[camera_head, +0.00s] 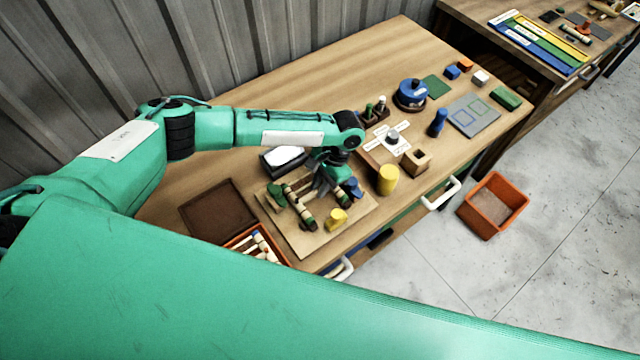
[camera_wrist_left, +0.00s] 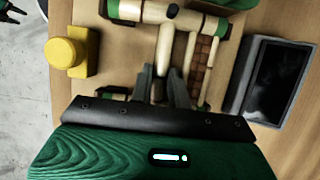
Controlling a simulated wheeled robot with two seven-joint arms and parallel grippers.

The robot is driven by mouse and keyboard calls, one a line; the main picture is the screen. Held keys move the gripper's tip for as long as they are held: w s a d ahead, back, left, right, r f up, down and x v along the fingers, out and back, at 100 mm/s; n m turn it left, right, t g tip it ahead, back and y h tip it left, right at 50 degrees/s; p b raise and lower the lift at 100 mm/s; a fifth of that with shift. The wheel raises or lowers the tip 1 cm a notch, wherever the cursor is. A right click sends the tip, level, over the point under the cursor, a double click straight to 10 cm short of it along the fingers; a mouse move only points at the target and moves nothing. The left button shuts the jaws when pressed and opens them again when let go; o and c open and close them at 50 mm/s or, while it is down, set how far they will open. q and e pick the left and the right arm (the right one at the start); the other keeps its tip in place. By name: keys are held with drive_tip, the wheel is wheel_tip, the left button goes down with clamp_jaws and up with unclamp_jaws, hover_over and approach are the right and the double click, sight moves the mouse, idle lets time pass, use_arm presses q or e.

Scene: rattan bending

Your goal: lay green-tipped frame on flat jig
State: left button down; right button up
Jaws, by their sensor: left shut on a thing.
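The frame (camera_head: 300,205) has pale rods with green and dark tips; it lies low over the tan board of the flat jig (camera_head: 316,244). In the left wrist view its crosspiece (camera_wrist_left: 150,12) is at the top, with pale rods running down toward my fingers. My left gripper (camera_head: 323,186) is shut on the frame at its right part in the head view; the fingers (camera_wrist_left: 165,85) hide the held spot. I cannot tell whether the frame rests fully on the board. The jig carries a yellow block (camera_head: 337,219), a blue block (camera_head: 352,187) and a green block (camera_head: 276,196).
A black tray (camera_head: 270,167) with a white pad stands close behind the jig. A brown panel (camera_head: 215,212) and an orange box of pale rods (camera_head: 238,241) are at left. A yellow cylinder (camera_head: 387,180) stands at right. An orange bin (camera_head: 493,206) is on the floor.

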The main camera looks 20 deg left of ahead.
use_arm(q)
drive_tip(key=shift+f, duration=0.1)
idle(0.4)
drive_tip(key=c, duration=1.3)
unclamp_jaws()
drive_tip(key=shift+o, duration=0.2)
wheel_tip(320, 180, up, 7)
drive_tip(key=p, duration=0.7)
drive_tip(key=shift+p, duration=0.4)
drive_tip(key=shift+r, duration=0.95)
drive_tip(key=shift+s+f, duration=0.1)
